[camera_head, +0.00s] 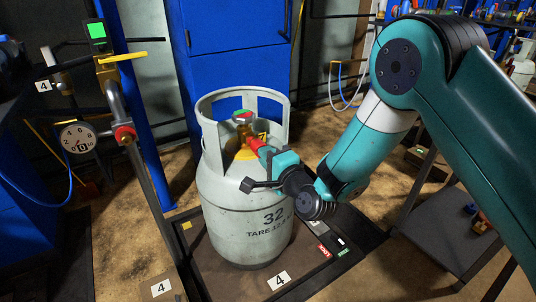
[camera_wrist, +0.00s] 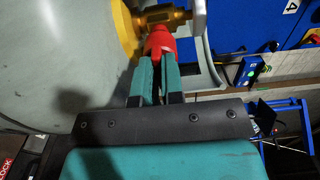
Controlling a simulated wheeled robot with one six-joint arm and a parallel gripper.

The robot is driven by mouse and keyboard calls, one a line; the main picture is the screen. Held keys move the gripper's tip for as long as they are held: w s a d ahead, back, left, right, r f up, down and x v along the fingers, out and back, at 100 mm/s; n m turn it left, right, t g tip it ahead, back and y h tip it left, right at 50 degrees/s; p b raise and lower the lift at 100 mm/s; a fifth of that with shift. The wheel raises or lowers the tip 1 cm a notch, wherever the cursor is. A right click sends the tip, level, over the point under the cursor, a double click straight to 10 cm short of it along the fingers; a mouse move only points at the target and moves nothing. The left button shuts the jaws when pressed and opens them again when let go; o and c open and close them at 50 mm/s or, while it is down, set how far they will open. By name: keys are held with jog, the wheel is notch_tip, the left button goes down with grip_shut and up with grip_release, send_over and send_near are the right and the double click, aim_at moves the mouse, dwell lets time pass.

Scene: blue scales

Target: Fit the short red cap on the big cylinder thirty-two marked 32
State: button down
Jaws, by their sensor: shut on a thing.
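The big grey cylinder (camera_head: 222,205), marked 32, stands upright on a dark platform. Its brass valve (camera_head: 244,134) rises inside the collar ring, with a red and green top. My gripper (camera_head: 266,153) comes in from the right through the collar opening and is shut on the short red cap (camera_head: 255,145). In the wrist view the cap (camera_wrist: 159,42) sits between the two teal fingers, its front end at the brass valve (camera_wrist: 165,18). I cannot tell whether it touches the valve or is seated on it.
The collar (camera_head: 208,135) surrounds the valve closely. The platform (camera_head: 205,262) carries a plate marked 4 (camera_head: 278,280). A gauge (camera_head: 77,137) and blue post (camera_head: 140,110) stand at left. A blue cabinet (camera_head: 228,65) is behind; a grey cart (camera_head: 452,235) is at right.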

jog(key=shift+p+x, duration=1.05)
jog(key=shift+p, duration=1.35)
jog(key=shift+r+m+p, duration=0.1)
jog(key=shift+m+p, duration=0.6)
jog(key=shift+m, duration=0.1)
jog(key=shift+m+p, duration=0.45)
jog(key=shift+m, duration=0.45)
jog(key=shift+m+p, duration=0.5)
jog(key=shift+m, duration=0.1)
jog(key=shift+w+m+p, duration=0.1)
jog(key=shift+m+p, duration=0.7)
jog(key=shift+m, duration=0.3)
